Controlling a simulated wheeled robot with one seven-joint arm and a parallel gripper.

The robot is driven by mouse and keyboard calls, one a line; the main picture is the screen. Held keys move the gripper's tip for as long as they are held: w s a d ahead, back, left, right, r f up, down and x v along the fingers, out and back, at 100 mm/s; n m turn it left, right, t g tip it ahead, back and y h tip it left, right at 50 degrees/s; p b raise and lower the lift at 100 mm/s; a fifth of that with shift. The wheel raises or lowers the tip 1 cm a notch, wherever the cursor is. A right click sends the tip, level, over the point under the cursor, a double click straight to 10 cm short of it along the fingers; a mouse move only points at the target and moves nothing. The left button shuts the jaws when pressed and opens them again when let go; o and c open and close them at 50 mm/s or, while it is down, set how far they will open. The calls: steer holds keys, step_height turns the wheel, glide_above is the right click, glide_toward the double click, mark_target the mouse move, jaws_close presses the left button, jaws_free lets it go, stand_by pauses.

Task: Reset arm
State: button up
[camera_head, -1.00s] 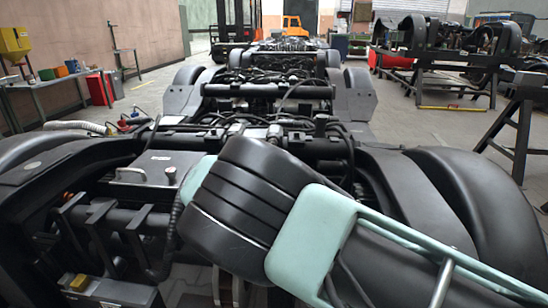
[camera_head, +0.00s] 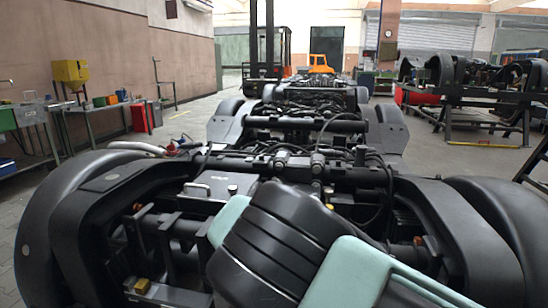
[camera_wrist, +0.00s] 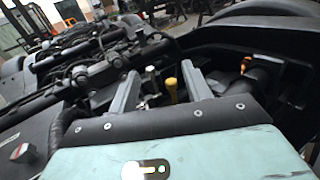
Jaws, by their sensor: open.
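My arm, black with pale green covers, reaches across the bottom of the head view, over the near end of the tram bogie (camera_head: 330,128). My gripper does not show clearly in the head view. In the wrist view my gripper (camera_wrist: 160,78) has its two grey fingers apart, with nothing held between them. A yellow-capped part (camera_wrist: 171,90) shows beyond the gap between the fingers. Dark bogie pipes and frame parts lie close behind the fingers; I cannot tell the exact distance.
Black curved fenders (camera_head: 60,215) flank the near bogie. A metal box with a handle (camera_head: 205,195) sits on it at left. A workbench (camera_head: 85,112) with coloured bins and a yellow container (camera_head: 70,73) stand along the left wall. A forklift (camera_head: 268,45) is behind.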

steer(key=s+d+f+m+g+y, duration=0.45)
steer(key=s+d+m+g, duration=0.35)
steer(key=s, duration=0.3)
steer(key=s+r+m+g+y, duration=0.2)
steer(key=s+r+m+y, duration=0.3)
steer(key=s, duration=1.2)
steer(key=s+r+m+g+y, duration=0.1)
steer(key=s+m+g+y, duration=0.4)
steer(key=s, duration=1.2)
step_height(320, 180, up, 24)
steer(key=a+m+t+h+p, duration=0.1)
steer(key=t+p, duration=0.1)
steer(key=p, duration=2.1)
steer(key=shift+w+f+p, duration=0.2)
steer(key=shift+w+p, duration=0.05)
steer(key=shift+p, duration=0.05)
steer(key=shift+a, duration=0.1)
